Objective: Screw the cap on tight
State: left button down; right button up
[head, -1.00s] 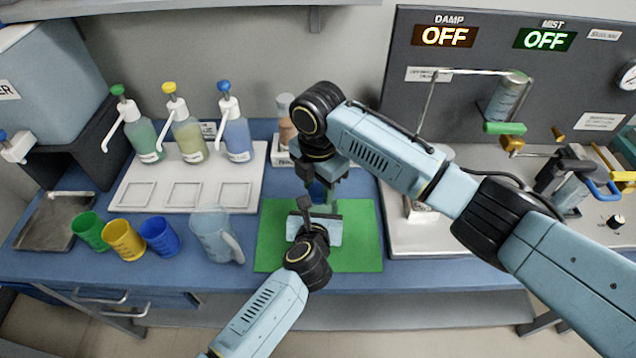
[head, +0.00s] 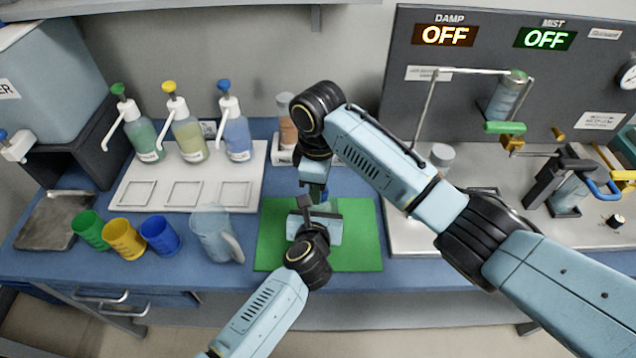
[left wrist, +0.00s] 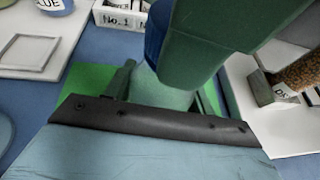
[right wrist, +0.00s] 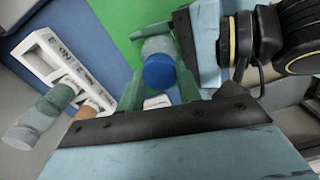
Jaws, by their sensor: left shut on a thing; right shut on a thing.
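A small pale bottle (right wrist: 157,47) with a blue cap (right wrist: 160,72) is over the green mat (head: 360,240). The bottle also shows in the left wrist view (left wrist: 160,90), with a sliver of the cap (left wrist: 155,32). My left gripper (head: 319,211) is shut on the bottle from the front, low over the mat. My right gripper (head: 317,190) points down from above and is shut on the blue cap; its fingers flank the cap in the right wrist view. In the head view my grippers hide most of the bottle. I cannot tell how tightly the cap sits.
Pump bottles (head: 188,135) stand on a white tray (head: 130,190) at the left. Coloured cups (head: 124,240) and a clear jug (head: 215,238) stand left of the mat. A jar (head: 287,125) stands behind my right gripper. A panelled station (head: 420,235) takes up the right side.

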jog(key=m, duration=0.7)
jog(key=shift+s+a, duration=0.1)
jog(key=m, duration=0.6)
jog(key=o, duration=1.1)
jog(key=shift+r, duration=2.25)
jog(key=shift+c, duration=0.4)
